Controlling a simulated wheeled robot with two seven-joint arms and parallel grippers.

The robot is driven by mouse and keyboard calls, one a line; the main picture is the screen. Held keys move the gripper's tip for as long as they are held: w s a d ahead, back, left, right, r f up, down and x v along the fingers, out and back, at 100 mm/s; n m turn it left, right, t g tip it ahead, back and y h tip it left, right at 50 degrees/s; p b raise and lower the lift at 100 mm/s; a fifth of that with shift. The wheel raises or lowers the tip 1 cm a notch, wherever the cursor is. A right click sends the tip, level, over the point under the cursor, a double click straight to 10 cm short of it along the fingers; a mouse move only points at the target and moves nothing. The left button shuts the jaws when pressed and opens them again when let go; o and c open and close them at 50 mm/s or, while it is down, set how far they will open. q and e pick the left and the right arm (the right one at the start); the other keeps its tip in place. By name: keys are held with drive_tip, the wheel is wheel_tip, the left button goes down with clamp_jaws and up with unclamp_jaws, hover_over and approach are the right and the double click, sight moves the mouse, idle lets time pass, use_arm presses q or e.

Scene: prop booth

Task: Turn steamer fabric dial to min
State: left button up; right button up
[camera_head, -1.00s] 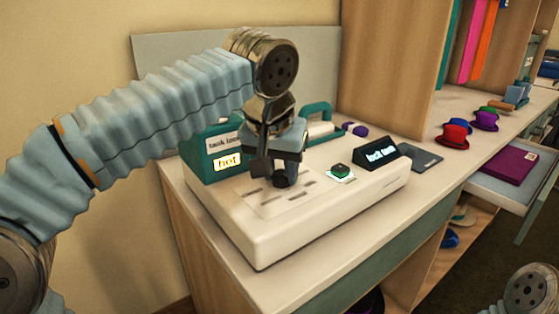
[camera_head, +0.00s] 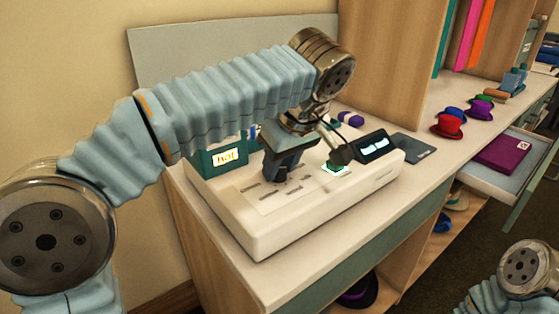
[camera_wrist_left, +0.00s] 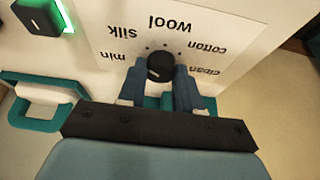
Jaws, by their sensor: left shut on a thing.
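The steamer's fabric dial (camera_wrist_left: 160,67) is a small black round knob on a white panel. Printed words min, silk, wool, cotton and clean lie around it, upside down in the left wrist view. The blue-grey fingers of my left gripper (camera_wrist_left: 160,84) stand on both sides of the dial and are shut on it. I cannot clearly make out which word the dial points to. In the head view the left gripper (camera_head: 284,172) reaches down onto the white steamer base (camera_head: 270,232) and hides the dial. My right gripper is out of view.
A black button with a green glow (camera_wrist_left: 40,14) is beside the dial panel. A tilted black display (camera_head: 376,146) and a teal box with a lit "hot" sign (camera_head: 225,157) stand on the base. Red (camera_head: 449,124) and purple hats lie farther right on the counter (camera_head: 425,178).

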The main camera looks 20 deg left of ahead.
use_arm(q)
drive_tip(key=n, duration=0.2)
drive_tip(key=n+g, duration=0.1)
drive_tip(key=n, duration=0.1)
drive_tip(key=shift+w+n+g+y, duration=0.1)
drive_tip(key=shift+n+g+y, duration=0.2)
drive_tip(key=shift+y, duration=0.1)
drive_tip(key=n, duration=0.2)
drive_tip(key=n+g, duration=0.1)
drive_tip(key=n, duration=0.1)
drive_tip(key=shift+w+g, duration=0.1)
drive_tip(key=shift+g, duration=0.2)
drive_tip(key=shift+n, duration=0.4)
drive_tip(key=o, duration=1)
drive_tip(key=shift+o, duration=0.2)
